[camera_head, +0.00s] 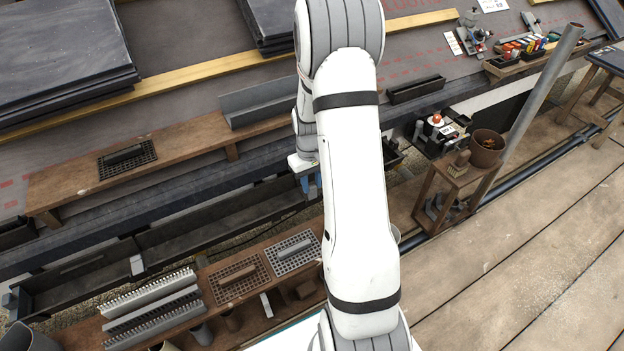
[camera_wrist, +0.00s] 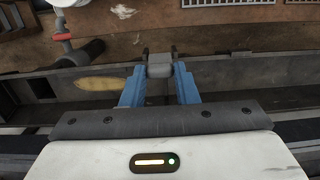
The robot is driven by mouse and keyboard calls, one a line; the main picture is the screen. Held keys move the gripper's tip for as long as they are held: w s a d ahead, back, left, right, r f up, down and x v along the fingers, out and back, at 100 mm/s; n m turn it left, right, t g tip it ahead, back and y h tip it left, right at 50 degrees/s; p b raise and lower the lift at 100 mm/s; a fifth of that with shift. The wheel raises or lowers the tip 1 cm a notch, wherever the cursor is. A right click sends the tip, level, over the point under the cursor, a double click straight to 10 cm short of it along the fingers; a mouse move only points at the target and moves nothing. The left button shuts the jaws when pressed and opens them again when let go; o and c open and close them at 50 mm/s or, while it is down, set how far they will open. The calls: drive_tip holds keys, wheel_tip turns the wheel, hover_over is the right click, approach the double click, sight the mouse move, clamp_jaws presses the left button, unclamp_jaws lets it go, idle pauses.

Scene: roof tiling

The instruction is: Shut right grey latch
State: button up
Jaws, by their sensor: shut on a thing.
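In the wrist view, a small grey block-like piece (camera_wrist: 160,66), which looks like the grey latch, sits at the far rim of the dark gutter (camera_wrist: 225,88). My gripper (camera_wrist: 160,78) has its two blue fingers on either side of it and is shut on it. In the head view, my gripper (camera_head: 313,186) shows only as a bit of blue below the white wrist, over the gutter (camera_head: 215,218). The latch is hidden there by my arm. I cannot tell whether the latch is fully closed.
A tan leaf (camera_wrist: 100,84) lies in the gutter left of my fingers. A red-handled tap (camera_wrist: 62,37) and dark pipe (camera_wrist: 82,54) stand at upper left. A brown bench with mesh trays (camera_head: 238,279) runs along the front. A wooden stand (camera_head: 455,175) is to the right.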

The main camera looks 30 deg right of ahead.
drive_tip(key=shift+w+f+g+p, duration=0.25)
drive_tip(key=shift+w+g+p, duration=0.5)
drive_tip(key=shift+g+p, duration=0.7)
drive_tip(key=shift+w+f+g+p, duration=0.2)
drive_tip(key=shift+w+g+p, duration=0.5)
drive_tip(key=shift+g+p, duration=0.7)
drive_tip(key=shift+t, duration=0.25)
drive_tip(key=o, duration=1)
drive_tip(key=p+v, duration=0.2)
drive_tip(key=v, duration=0.5)
drive_tip(key=shift+w+a+r, duration=0.15)
drive_tip(key=shift+w+r, duration=0.1)
drive_tip(key=shift+r, duration=0.05)
